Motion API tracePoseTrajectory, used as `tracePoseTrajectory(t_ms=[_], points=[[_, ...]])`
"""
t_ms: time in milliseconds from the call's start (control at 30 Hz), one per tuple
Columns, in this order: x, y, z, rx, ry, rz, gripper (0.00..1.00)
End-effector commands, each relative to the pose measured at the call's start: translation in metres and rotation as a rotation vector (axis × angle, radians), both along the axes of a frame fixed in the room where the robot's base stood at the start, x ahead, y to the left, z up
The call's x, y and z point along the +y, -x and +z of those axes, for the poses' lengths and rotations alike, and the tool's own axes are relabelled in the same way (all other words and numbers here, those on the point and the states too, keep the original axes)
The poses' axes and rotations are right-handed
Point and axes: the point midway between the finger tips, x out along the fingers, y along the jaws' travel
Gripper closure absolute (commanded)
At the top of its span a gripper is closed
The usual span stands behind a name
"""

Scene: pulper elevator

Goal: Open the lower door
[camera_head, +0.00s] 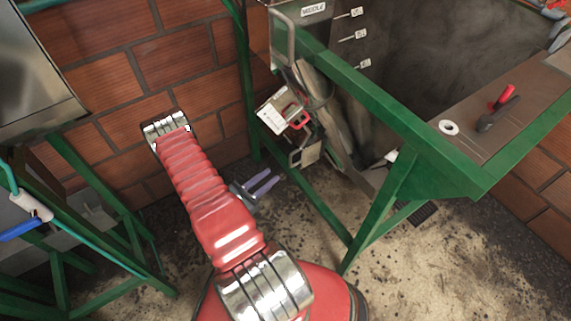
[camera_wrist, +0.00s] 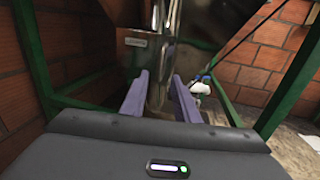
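No part can be surely picked out as the lower door. In the head view a metal cabinet labelled "MIDDLE" (camera_head: 313,10) stands at the top, with a small metal box (camera_head: 305,153) low beneath it. My gripper (camera_head: 272,177) is low, left of that box, with purple fingers apart and nothing between them. In the wrist view my gripper (camera_wrist: 160,75) is open, pointing toward a shiny vertical metal part (camera_wrist: 160,60). A small label plate (camera_wrist: 135,42), too small to read, is on the metal to its left. Contact with the metal cannot be told.
A green frame (camera_head: 390,110) with a metal worktop (camera_head: 530,100) stands at right; its legs reach the floor near my gripper. A red-handled tool (camera_head: 505,96) lies on top. Another green stand (camera_head: 75,230) is at left, with a brick wall (camera_head: 150,65) behind.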

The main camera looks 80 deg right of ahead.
Motion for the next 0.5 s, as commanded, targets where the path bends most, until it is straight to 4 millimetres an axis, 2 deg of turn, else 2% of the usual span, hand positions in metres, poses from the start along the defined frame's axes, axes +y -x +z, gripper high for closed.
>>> tracePoseTrajectory(t_ms=[500], points=[[-0.052, 0.031, 0.0, 0.0, 0.001, -0.003, 0.72]])
